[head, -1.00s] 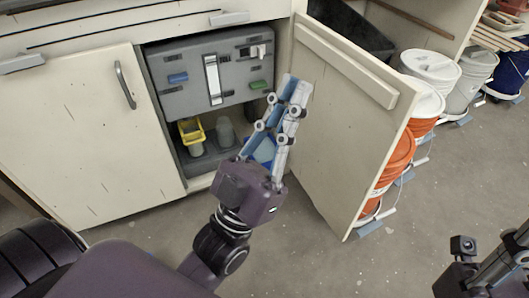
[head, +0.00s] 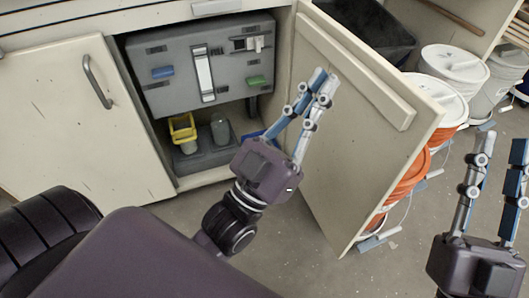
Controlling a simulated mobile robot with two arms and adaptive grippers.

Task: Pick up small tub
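Low inside the open cabinet stand a small yellow tub (head: 183,128) and a small grey cup-like tub (head: 220,132). Which one is meant by the small tub I cannot tell. A blue item (head: 253,135) shows beside them, mostly hidden behind my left gripper. My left gripper (head: 325,77) is in front of the opening, seen obliquely, with a narrow gap between its fingers and nothing in it. Its tips overlap the cabinet door in the picture. My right gripper (head: 503,142) is open and empty at the right edge.
The open cabinet door (head: 350,130) stands right of the opening. A grey panel (head: 175,87) with blue and green handles fills the cabinet's upper part. Several lidded buckets (head: 452,63) stand behind the door. The closed door (head: 65,120) is at left.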

